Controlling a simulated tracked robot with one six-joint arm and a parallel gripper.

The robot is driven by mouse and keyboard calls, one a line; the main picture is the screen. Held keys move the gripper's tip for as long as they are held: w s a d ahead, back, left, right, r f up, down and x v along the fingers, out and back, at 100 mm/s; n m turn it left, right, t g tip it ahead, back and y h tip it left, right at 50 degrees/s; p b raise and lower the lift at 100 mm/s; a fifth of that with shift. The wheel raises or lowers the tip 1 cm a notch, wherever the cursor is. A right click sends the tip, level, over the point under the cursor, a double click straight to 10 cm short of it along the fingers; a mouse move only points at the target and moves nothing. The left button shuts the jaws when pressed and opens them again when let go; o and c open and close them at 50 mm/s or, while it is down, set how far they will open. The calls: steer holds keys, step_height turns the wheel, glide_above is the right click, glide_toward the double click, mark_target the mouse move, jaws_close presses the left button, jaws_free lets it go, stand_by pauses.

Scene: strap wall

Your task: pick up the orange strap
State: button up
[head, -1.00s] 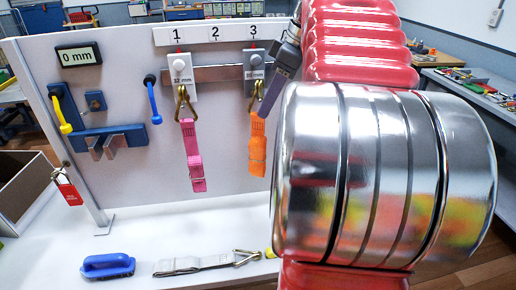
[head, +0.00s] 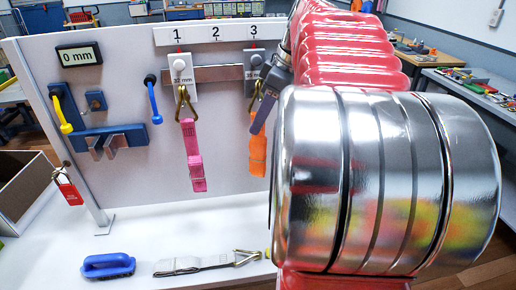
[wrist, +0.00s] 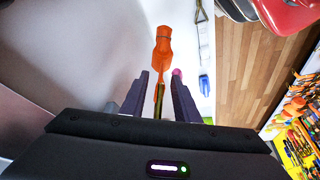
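The orange strap (head: 257,155) hangs by its metal hook from the grey bracket (head: 254,82) under number 3 on the panel. My gripper (head: 258,128) is at the strap's upper end, and one finger covers part of the hook and webbing. In the wrist view the orange strap (wrist: 163,48) runs away from me, and its narrow upper end lies between the two spread fingers of my gripper (wrist: 160,76). Gaps show on both sides, so the fingers look open. Whether either finger touches the strap cannot be told.
A pink strap (head: 194,160) hangs to the left under number 1. A white strap (head: 180,266) and a blue handle (head: 108,265) lie on the white base. Blue and yellow hooks (head: 153,103) stick out from the panel. My arm hides the right side.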

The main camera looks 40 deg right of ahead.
jaws_close()
stand_by(1.4)
